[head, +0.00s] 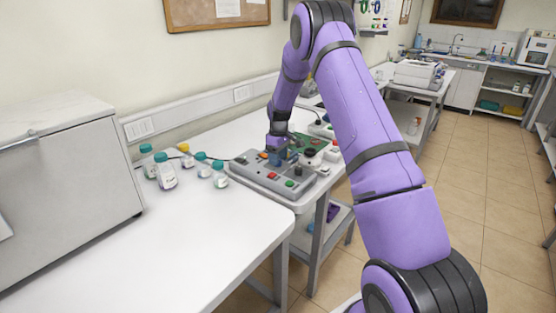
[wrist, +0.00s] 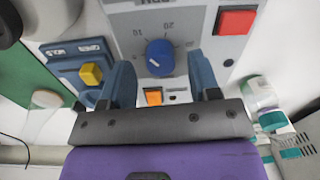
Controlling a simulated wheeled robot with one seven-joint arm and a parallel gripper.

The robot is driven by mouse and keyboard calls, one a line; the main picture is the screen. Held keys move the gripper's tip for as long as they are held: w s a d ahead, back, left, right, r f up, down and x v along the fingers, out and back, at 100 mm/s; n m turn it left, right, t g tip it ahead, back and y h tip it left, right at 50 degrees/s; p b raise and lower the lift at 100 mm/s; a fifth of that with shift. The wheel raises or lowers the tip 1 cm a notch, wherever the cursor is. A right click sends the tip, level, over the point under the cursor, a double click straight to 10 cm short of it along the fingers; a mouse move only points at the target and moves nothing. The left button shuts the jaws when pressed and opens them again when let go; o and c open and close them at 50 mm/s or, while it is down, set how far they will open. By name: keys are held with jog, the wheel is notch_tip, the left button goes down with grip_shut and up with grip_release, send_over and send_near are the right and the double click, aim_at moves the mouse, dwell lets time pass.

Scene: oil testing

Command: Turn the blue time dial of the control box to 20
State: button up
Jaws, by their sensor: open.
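The grey control box (head: 262,180) lies on the white table in the head view. The wrist view shows its panel (wrist: 125,25) close up, with the round blue time dial (wrist: 160,57). The dial's white mark is at its lower left. The printed 10 is up and left of the dial and the 20 is above it. My gripper (wrist: 159,66) is open, with one blue finger on each side of the dial and a gap visible on both sides. In the head view my gripper (head: 277,157) is over the box and hides the dial.
A red button (wrist: 235,21) and an orange switch (wrist: 153,96) are near the dial. Several capped bottles (head: 166,172) stand left of the box. The front table area (head: 190,235) is clear.

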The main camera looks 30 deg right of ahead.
jog(key=shift+f, duration=0.65)
jog(key=c, duration=0.9)
jog(key=shift+m, duration=0.3)
jog(key=m, duration=0.5)
jog(key=shift+m, duration=0.3)
jog(key=m, duration=0.5)
jog(key=shift+m, duration=0.4)
